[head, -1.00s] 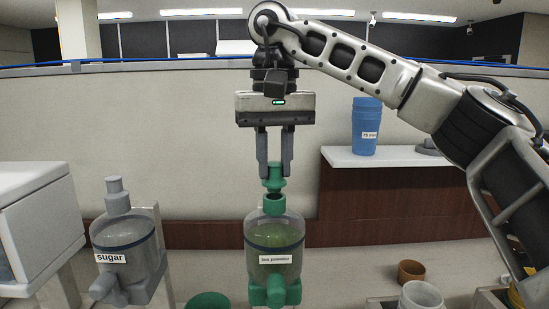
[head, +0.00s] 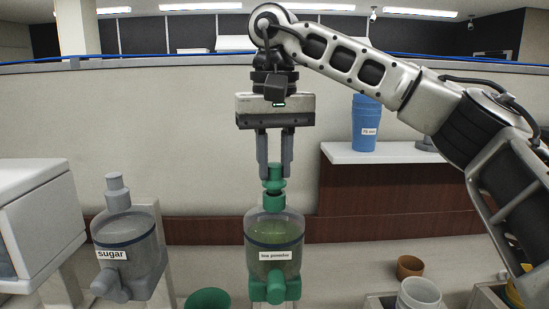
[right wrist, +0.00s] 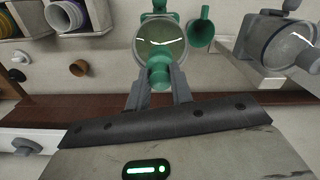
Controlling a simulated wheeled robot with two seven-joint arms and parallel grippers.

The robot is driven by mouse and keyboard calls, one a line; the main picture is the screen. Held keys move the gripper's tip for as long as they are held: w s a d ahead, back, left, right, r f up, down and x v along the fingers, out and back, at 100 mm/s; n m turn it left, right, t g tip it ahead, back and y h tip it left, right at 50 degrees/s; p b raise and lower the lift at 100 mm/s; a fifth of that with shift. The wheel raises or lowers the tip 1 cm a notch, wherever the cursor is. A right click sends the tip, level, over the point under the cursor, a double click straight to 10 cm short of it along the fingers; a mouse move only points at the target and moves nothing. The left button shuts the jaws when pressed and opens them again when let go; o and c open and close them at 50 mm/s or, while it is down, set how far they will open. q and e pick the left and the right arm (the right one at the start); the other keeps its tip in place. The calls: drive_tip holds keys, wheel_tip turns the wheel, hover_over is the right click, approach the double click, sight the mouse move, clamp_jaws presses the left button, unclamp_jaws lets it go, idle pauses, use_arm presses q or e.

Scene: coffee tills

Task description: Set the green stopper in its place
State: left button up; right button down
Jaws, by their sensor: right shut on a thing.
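The green stopper (head: 274,182) is upright between the fingers of my right gripper (head: 274,168), which is shut on its top. It stands right over the green neck (head: 274,202) of the tea powder jar (head: 273,235); its lower end is at the neck's mouth, and I cannot tell how deep it sits. In the right wrist view the stopper (right wrist: 158,72) shows between the fingertips (right wrist: 158,82), with the jar (right wrist: 160,42) beyond. My left gripper is in neither view.
A grey-capped sugar jar (head: 127,245) stands at the left, beside a white box (head: 40,225). A green cup (head: 208,299) is low in front. Blue cups (head: 366,122) stand on a white shelf at the right. Brown (head: 410,266) and white (head: 419,293) cups are low right.

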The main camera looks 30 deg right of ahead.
drive_tip(key=shift+f+b, duration=0.3)
drive_tip(key=shift+f, duration=0.4)
drive_tip(key=c, duration=1.1)
unclamp_jaws()
drive_tip(key=shift+c, duration=0.2)
